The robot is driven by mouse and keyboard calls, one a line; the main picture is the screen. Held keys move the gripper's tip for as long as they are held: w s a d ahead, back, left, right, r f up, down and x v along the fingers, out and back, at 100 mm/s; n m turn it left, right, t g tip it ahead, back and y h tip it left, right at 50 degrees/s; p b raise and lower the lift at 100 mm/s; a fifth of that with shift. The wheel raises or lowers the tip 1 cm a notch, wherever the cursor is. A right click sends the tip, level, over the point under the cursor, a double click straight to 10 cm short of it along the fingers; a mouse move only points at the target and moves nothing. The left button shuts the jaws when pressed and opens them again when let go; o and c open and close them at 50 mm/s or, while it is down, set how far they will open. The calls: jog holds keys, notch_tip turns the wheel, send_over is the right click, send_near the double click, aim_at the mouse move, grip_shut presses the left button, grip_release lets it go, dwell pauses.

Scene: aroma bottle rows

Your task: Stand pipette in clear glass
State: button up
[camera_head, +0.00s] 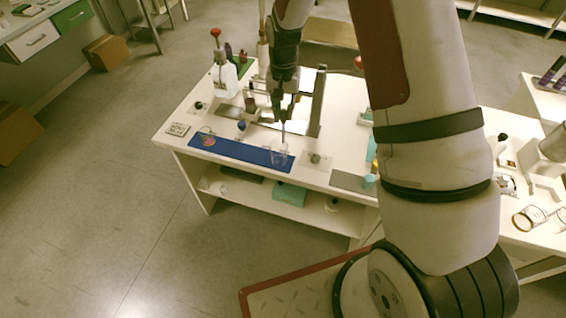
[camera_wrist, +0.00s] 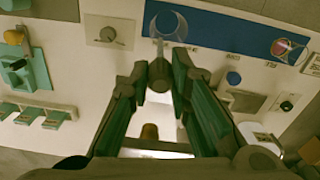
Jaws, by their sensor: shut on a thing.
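My gripper (camera_head: 285,108) is shut on a thin pale pipette (camera_head: 283,131), which points down from the fingertips. In the wrist view my gripper (camera_wrist: 160,72) has its fingertips close together around the pipette (camera_wrist: 160,48). The clear glass (camera_head: 279,156) stands on the right part of the blue mat (camera_head: 240,152). It also shows in the wrist view (camera_wrist: 168,22), just beyond the fingertips. The pipette's lower end is at about the glass's rim; I cannot tell whether it is inside.
A glass with reddish contents (camera_head: 208,141) is at the mat's left end. A white bottle with a red top (camera_head: 224,78) stands at the back left of the table. A grey frame (camera_head: 317,103) rises behind the mat, close to my gripper. The mat's middle is clear.

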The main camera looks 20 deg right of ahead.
jog(key=shift+s+f, duration=0.35)
jog(key=shift+f, duration=0.25)
jog(key=shift+f+b, duration=0.65)
jog(key=shift+f, duration=2.15)
jog(key=o, duration=0.7)
jog(key=shift+r, duration=0.15)
notch_tip(320, 180, up, 12)
jog(key=shift+f, duration=0.15)
